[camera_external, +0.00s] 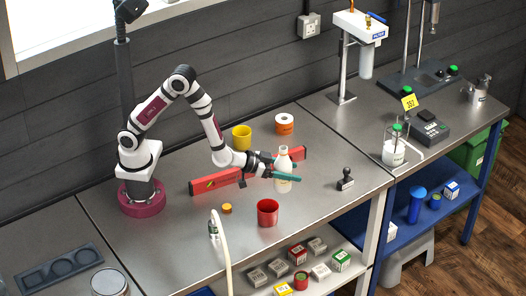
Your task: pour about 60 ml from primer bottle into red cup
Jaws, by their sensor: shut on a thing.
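The primer bottle (283,161) is white with a narrow neck and stands about upright near the middle of the steel bench. My gripper (283,172) reaches it from the left and is shut on its body, with the teal fingers on either side. I cannot tell whether the bottle's base touches the bench. The red cup (267,213) stands upright on the bench, in front of the bottle and a little to its left. The cup's inside is dark and its contents cannot be made out.
A red level (215,182) lies behind my gripper. A small orange cap (227,208) lies left of the red cup, near a hose nozzle (213,228). A black stamp (346,180) stands to the right.

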